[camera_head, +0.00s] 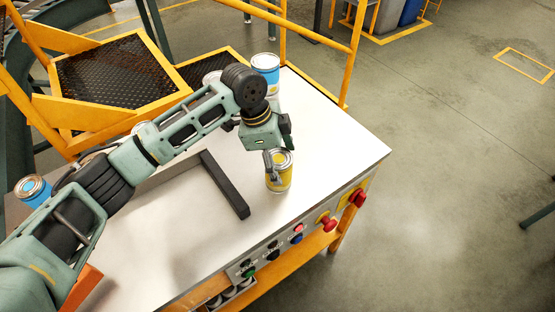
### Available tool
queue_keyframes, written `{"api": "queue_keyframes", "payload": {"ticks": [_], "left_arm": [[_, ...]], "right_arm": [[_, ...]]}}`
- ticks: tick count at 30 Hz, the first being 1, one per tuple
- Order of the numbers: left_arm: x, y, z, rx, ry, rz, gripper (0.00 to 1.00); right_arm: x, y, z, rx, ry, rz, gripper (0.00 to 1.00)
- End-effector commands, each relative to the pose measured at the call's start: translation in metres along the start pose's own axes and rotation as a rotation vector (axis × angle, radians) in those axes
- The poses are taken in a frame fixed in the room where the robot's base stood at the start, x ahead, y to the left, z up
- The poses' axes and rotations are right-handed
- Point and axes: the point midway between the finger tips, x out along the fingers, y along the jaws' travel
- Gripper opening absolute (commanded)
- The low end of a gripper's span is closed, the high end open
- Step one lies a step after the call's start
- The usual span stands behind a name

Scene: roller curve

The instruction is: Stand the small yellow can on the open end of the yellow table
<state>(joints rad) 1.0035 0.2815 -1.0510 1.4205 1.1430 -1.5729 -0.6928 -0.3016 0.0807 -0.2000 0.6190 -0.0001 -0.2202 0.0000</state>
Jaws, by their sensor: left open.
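The small yellow can (280,180), with a bare metal lid, stands upright on the white top of the yellow table (325,150), near its front edge with the buttons. My left gripper (273,158) is open at the can's upper left side. A finger overlaps the can's rim in the picture; whether it touches the can I cannot tell. The far finger is partly hidden. My right gripper is out of view.
A dark bar (226,186) lies on the table left of the can. A blue can (265,66) stands at the back edge, another blue can (34,190) at far left. Buttons (327,223) line the front edge. The right end of the tabletop is clear.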

Motion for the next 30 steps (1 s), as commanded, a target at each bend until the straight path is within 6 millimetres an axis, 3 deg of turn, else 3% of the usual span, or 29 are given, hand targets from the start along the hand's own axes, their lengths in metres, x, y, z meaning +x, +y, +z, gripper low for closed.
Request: {"api": "queue_keyframes", "payload": {"ticks": [8, 21, 30], "left_arm": [[-0.020, -0.001, -0.001, 0.000, 0.001, -0.004, 0.73], [-0.107, -0.001, -0.001, 0.000, 0.001, -0.003, 0.73], [-0.123, 0.000, -0.001, 0.000, 0.000, 0.000, 0.73]], "right_arm": [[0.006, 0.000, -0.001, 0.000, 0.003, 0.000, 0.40], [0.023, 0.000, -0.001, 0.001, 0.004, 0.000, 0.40], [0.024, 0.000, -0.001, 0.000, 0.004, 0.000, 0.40]]}}
